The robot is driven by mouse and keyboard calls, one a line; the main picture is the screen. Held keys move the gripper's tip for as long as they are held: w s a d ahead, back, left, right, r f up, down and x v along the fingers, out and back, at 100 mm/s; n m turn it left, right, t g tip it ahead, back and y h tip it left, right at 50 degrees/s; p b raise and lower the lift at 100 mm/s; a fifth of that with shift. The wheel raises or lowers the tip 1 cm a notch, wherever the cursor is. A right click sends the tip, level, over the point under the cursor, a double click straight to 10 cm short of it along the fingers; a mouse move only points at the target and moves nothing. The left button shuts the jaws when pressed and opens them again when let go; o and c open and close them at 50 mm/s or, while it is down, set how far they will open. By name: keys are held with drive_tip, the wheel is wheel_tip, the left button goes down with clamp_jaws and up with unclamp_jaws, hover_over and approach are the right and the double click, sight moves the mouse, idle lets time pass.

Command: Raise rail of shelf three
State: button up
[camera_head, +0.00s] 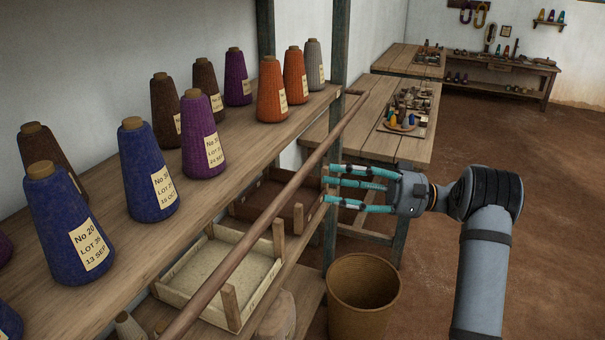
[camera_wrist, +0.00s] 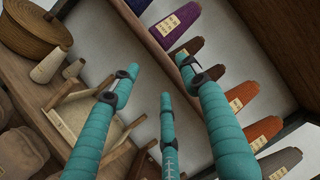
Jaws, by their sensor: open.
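The rail (camera_head: 262,215) is a long, thin brown wooden rod running along the front of the cone shelf (camera_head: 235,137). In the head view it slants from the lower left up to the far post (camera_head: 336,120). My gripper (camera_head: 331,184) has three teal fingers, spread open and empty, pointing left toward the rail's far part. The fingertips look close to the rail, but I cannot tell the exact gap. In the wrist view, my open gripper (camera_wrist: 160,85) faces the shelf front; a brown strip there may be the rail or the shelf edge.
Labelled yarn cones in blue (camera_head: 148,170), purple (camera_head: 202,135) and orange (camera_head: 271,90) stand on the shelf. Below are a pale tray (camera_head: 195,312) and a dark tray (camera_head: 268,202). A round basket (camera_head: 362,290) stands under my gripper. A wooden table (camera_head: 365,150) stands behind.

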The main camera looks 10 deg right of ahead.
sight(301, 177)
drive_tip(key=p+x, duration=0.3)
drive_tip(key=x, duration=0.4)
drive_tip(key=shift+r, duration=0.15)
drive_tip(key=shift+w+a, duration=0.15)
drive_tip(key=shift+a, duration=0.3)
drive_tip(key=shift+c, duration=0.8)
clamp_jaws()
